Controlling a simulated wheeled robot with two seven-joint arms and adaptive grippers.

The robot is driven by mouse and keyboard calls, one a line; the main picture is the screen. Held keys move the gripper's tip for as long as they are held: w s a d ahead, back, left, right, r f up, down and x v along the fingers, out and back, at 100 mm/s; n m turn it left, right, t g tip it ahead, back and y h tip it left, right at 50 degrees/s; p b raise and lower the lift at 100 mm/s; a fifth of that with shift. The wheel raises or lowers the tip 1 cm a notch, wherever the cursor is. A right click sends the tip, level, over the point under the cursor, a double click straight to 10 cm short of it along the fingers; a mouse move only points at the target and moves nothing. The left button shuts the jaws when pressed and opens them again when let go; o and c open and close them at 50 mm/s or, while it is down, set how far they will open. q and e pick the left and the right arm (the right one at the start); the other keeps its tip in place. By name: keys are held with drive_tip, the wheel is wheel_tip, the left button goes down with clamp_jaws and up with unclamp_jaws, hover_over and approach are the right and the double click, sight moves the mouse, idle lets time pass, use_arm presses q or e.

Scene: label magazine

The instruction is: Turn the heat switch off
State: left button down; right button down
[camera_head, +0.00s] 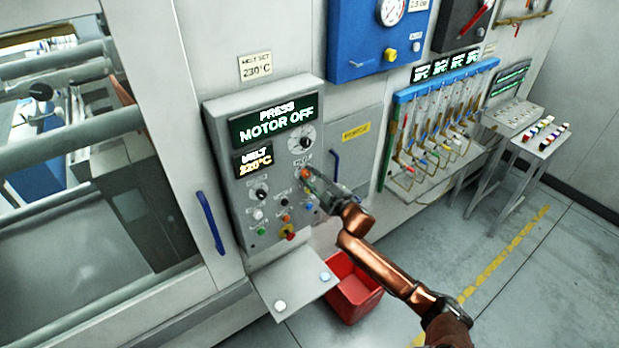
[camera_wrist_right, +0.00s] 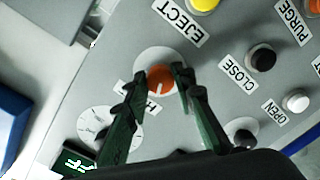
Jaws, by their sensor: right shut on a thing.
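The heat switch (camera_wrist_right: 160,79) is a round orange knob with a white pointer line on a pale round plate. Its label is partly hidden by a finger, with an H showing. In the head view the orange knob (camera_head: 305,173) is on the right side of the grey control panel (camera_head: 222,165). My right gripper (camera_wrist_right: 160,76) has a dark finger on each side of the knob and is shut on it. In the head view my right gripper (camera_head: 318,188) reaches the panel from the lower right. My left gripper is not in view.
Close to the knob are an EJECT button (camera_wrist_right: 205,4), a black CLOSE button (camera_wrist_right: 263,57), a white OPEN button (camera_wrist_right: 296,101) and a dial (camera_wrist_right: 108,127). A display (camera_head: 276,122) reads PRESS MOTOR OFF. A shelf (camera_head: 300,265) and a red bin (camera_head: 365,302) are below.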

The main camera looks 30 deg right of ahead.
drive_tip(key=shift+n, duration=0.8)
drive_tip(key=c, duration=1.6)
unclamp_jaws()
drive_tip(key=shift+s, duration=0.15)
drive_tip(key=s, duration=1.1)
drive_tip(key=shift+s+d+r, duration=0.2)
drive_tip(key=shift+s+d, duration=0.15)
drive_tip(key=shift+d, duration=0.1)
